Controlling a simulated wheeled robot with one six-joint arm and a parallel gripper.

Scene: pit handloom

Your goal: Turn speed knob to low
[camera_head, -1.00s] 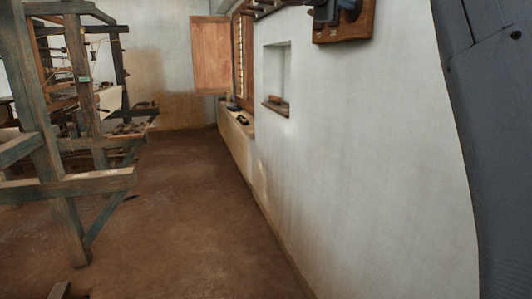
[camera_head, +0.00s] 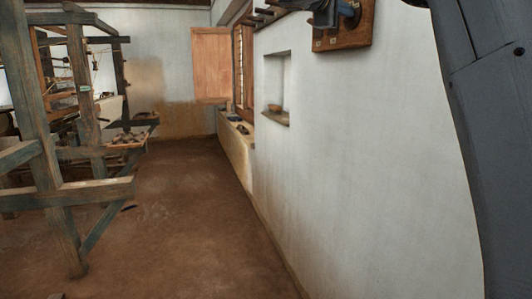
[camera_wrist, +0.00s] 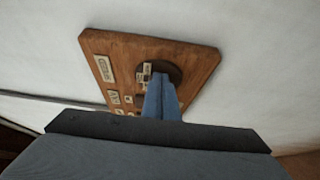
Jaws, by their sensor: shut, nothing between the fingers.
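A wooden wall board (camera_wrist: 203,55) with a plate reading SPEED (camera_wrist: 104,68) fills the middle of the wrist view. A dark round knob (camera_wrist: 175,72) is on the board, with small pale plates beside it. My gripper (camera_wrist: 161,82) has its blue fingers together in front of the knob and hides its lower part. I cannot tell whether the fingers touch the knob or which way it is set. In the head view the board (camera_head: 343,40) is cut off by the top edge, with dark parts in front of it.
A white wall (camera_head: 375,150) with a niche (camera_head: 277,90) runs along the right. A wooden loom frame (camera_head: 45,150) stands at the left. A ledge (camera_head: 235,148) lies below the window.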

